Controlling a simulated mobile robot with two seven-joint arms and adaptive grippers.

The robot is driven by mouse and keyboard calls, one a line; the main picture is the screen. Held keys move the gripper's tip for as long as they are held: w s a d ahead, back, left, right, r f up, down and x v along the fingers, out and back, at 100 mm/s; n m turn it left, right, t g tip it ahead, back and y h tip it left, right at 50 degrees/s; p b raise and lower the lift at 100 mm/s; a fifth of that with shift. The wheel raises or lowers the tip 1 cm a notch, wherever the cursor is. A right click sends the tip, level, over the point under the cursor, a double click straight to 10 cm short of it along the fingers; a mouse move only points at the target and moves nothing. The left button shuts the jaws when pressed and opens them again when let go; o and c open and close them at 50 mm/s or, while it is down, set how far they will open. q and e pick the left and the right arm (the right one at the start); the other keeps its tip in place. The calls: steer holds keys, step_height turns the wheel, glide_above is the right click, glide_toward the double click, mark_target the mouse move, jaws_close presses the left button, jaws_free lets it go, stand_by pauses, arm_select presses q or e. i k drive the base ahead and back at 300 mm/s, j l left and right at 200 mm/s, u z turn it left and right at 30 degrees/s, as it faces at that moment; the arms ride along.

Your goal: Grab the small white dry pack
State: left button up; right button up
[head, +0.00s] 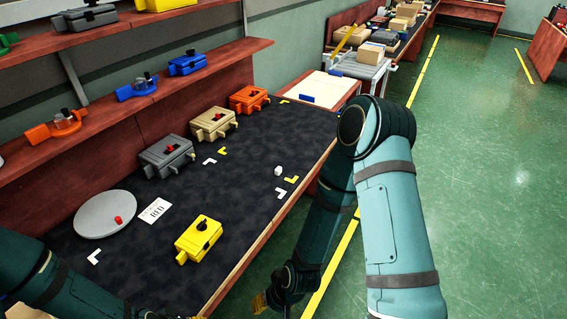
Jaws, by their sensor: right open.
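The small white dry pack (278,170) looks like a small white block. It stands alone on the dark mat of the workbench, near the mat's right side and close to a white and a yellow corner mark. My right gripper (260,303) hangs low at the bottom edge of the head view, beyond the bench's front edge. It is open, small in the picture and partly cut off, well apart from the pack.
A yellow box (199,239), a grey box (167,157), a tan box (214,124) and an orange box (249,99) stand on the mat. A grey round plate (105,214) bears a small red piece (118,220). Shelves rise behind. The mat around the pack is clear.

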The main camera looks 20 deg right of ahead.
mark_target(278, 170)
steer(key=i+l, duration=0.2)
steer(key=l, duration=0.2)
steer(key=i+l, duration=0.25)
steer(key=i+l+u, duration=0.1)
steer(key=l, duration=0.4)
steer(key=i+l, duration=0.5)
steer(key=l, duration=0.3)
steer(key=i+l, duration=0.2)
steer(key=l, duration=0.2)
steer(key=i+l+u, duration=0.1)
steer(key=l, duration=0.3)
steer(key=i+l, duration=0.3)
steer(key=l, duration=0.1)
